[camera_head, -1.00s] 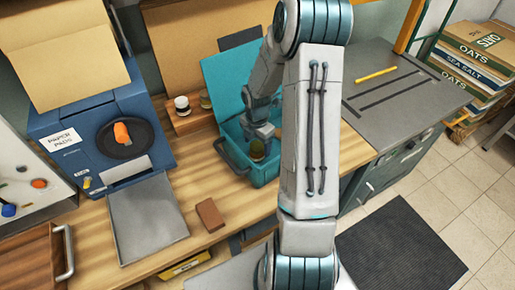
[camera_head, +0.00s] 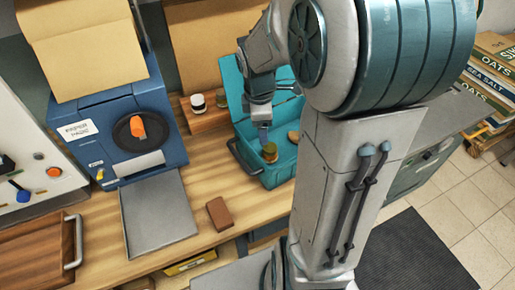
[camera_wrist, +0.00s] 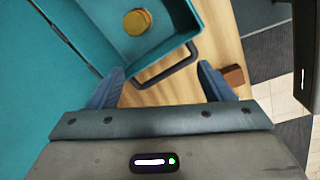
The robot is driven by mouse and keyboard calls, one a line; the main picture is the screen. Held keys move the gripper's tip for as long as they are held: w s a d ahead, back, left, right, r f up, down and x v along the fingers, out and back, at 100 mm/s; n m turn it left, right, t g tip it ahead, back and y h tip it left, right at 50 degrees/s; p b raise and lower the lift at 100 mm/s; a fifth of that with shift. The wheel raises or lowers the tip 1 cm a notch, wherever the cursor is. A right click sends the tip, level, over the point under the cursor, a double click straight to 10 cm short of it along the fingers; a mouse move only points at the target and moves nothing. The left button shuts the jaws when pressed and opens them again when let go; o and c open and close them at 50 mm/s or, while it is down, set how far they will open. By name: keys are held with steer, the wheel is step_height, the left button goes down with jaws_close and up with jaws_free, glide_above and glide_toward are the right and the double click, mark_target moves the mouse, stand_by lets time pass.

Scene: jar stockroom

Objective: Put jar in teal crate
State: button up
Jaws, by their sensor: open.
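The teal crate (camera_head: 283,176) stands on the wooden counter with its lid raised at the back; its wall (camera_wrist: 190,18) and dark handle (camera_wrist: 168,68) show in the wrist view. A jar (camera_head: 270,154) with a yellow-brown top is inside the crate near its front; it also shows on the crate floor in the wrist view (camera_wrist: 137,21). My gripper (camera_wrist: 160,76) is open, with its two blue-grey fingers apart and nothing between them. In the head view my gripper (camera_head: 264,135) is over the crate just behind the jar. My arm hides the crate's right side.
A tan item (camera_head: 293,136) lies in the crate. Two small jars (camera_head: 198,103) stand on a wooden rack behind.

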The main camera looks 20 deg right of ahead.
steer(key=s+a+r+m+t, duration=0.1)
steer(key=s+a+r+m, duration=0.2)
steer(key=s+m, duration=0.4)
steer(key=s+a+r+m+t+y, duration=0.1)
steer(key=s+a+r+m, duration=0.3)
steer(key=s+m, duration=0.2)
steer(key=shift+s+a+m, duration=0.15)
steer(key=shift+s+m, duration=0.2)
steer(key=shift+m, duration=0.05)
steer(key=shift+c, duration=0.2)
